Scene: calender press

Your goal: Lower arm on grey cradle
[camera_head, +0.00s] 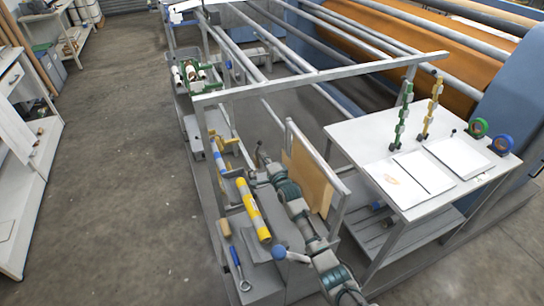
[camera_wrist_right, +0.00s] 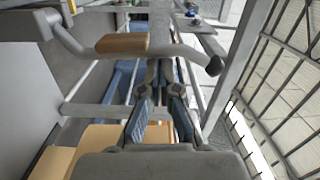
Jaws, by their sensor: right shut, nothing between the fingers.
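My right arm reaches up from the bottom of the head view, with its gripper (camera_head: 259,152) beside the narrow parts bench. In the right wrist view, the gripper (camera_wrist_right: 163,76) is shut and empty, its blue-sided fingers pointing away from the camera. A grey bent bar (camera_wrist_right: 185,51) with a dark rounded end crosses just beyond the fingertips; I cannot tell whether they touch. I cannot surely tell this bar as the arm of the task, nor pick out the grey cradle. My left gripper is not in view.
A yellow-banded roll (camera_head: 252,209) and a blue-handled tool (camera_head: 236,262) lie on the bench. A grey frame bar (camera_head: 320,77) spans above it. A white table (camera_head: 350,135) stands right, bearing green and yellow stacks. The floor (camera_head: 110,170) at left is clear.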

